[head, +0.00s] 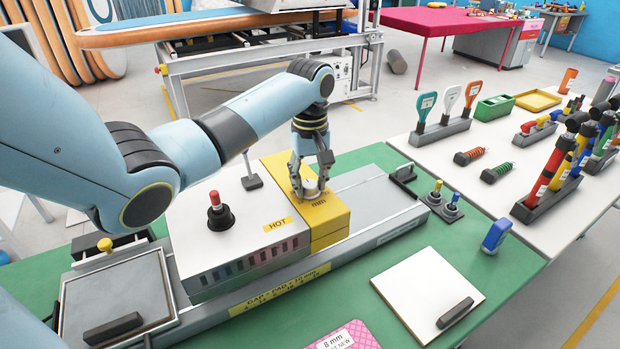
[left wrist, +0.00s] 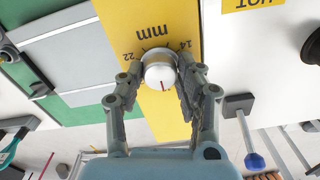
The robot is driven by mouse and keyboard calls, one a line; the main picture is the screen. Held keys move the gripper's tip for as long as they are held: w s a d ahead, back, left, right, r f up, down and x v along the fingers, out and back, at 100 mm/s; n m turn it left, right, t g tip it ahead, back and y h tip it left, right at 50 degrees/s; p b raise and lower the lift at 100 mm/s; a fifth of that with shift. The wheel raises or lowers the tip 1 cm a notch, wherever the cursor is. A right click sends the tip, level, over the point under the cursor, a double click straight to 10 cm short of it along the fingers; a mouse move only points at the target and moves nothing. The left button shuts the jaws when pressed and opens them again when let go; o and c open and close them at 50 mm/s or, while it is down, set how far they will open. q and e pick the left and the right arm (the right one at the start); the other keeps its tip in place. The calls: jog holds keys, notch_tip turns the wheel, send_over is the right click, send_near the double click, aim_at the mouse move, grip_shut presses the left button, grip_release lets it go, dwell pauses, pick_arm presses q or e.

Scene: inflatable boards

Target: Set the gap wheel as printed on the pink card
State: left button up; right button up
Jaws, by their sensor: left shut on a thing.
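The gap wheel is a silver round knob (left wrist: 159,70) on the yellow block (head: 330,220) marked "mm". My left gripper (head: 312,188) comes down from above and is shut on the wheel, one finger on each side. In the left wrist view, the gripper (left wrist: 160,82) holds the wheel between its fingers. A red line on the wheel points toward the bottom of that view. Beside it I read 22 at left and 14 at right; other scale marks are hidden. The pink card (head: 342,340) is cut off at the bottom edge; it reads "8 mm" and "NEW". My right gripper is not in view.
A white box (head: 235,235) marked HOT adjoins the yellow block. A yellow strip (head: 280,290) below it seems to read "GAP = PAD + 10 mm". A white board (head: 420,285) lies on the green table (head: 480,245). The white table (head: 500,150) at right holds tools.

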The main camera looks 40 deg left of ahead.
aim_at(310, 183)
pick_arm(q)
jog(key=shift+r, duration=0.1)
jog(key=o, duration=1.2)
jog(key=shift+c, duration=0.2)
notch_tip(310, 183, up, 12)
